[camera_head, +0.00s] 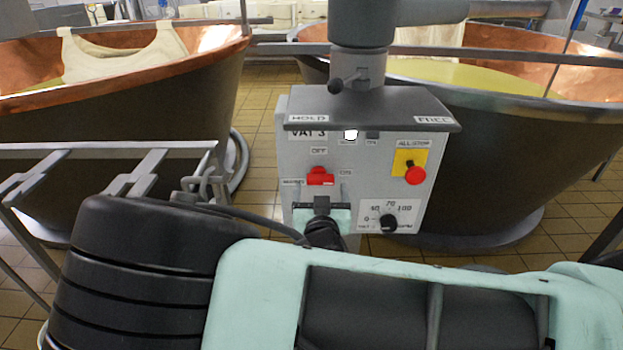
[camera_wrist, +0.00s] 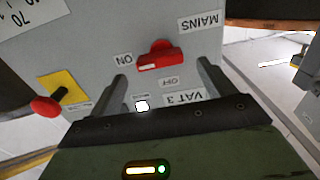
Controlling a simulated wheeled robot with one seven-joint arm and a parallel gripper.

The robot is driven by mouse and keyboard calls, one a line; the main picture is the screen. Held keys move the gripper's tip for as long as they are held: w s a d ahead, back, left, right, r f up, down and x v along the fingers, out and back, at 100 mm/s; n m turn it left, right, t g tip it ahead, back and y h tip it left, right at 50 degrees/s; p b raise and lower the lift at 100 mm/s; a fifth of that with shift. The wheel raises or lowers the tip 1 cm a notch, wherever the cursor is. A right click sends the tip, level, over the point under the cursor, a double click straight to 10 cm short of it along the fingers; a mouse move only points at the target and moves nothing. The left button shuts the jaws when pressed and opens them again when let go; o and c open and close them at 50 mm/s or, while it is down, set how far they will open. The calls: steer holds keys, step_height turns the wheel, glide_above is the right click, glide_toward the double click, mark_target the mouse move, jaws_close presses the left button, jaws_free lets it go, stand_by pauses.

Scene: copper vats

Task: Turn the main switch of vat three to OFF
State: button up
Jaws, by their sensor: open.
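The grey control box marked VAT 3 (camera_head: 300,145) stands between two copper vats. Its red main switch (camera_head: 320,177) has its handle lying sideways, with the ON label to its right and the OFF label above it. In the wrist view, turned upside down, the red switch (camera_wrist: 162,60) has a white mark on the end towards ON. My gripper (camera_head: 321,192) is in front of the box at the switch. In the wrist view my gripper (camera_wrist: 162,70) is open, its fingers on either side of the switch with gaps; contact with the panel cannot be told.
A red all-stop button (camera_head: 415,175) on a yellow plate and a black dial (camera_head: 389,222) sit right of the switch. A white lamp (camera_head: 350,134) glows above. A grey hood (camera_head: 372,108) overhangs the panel. Metal rails (camera_head: 110,150) are at left.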

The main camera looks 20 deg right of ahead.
mark_target(320, 178)
steer(key=shift+x, duration=1.4)
steer(key=c, duration=1)
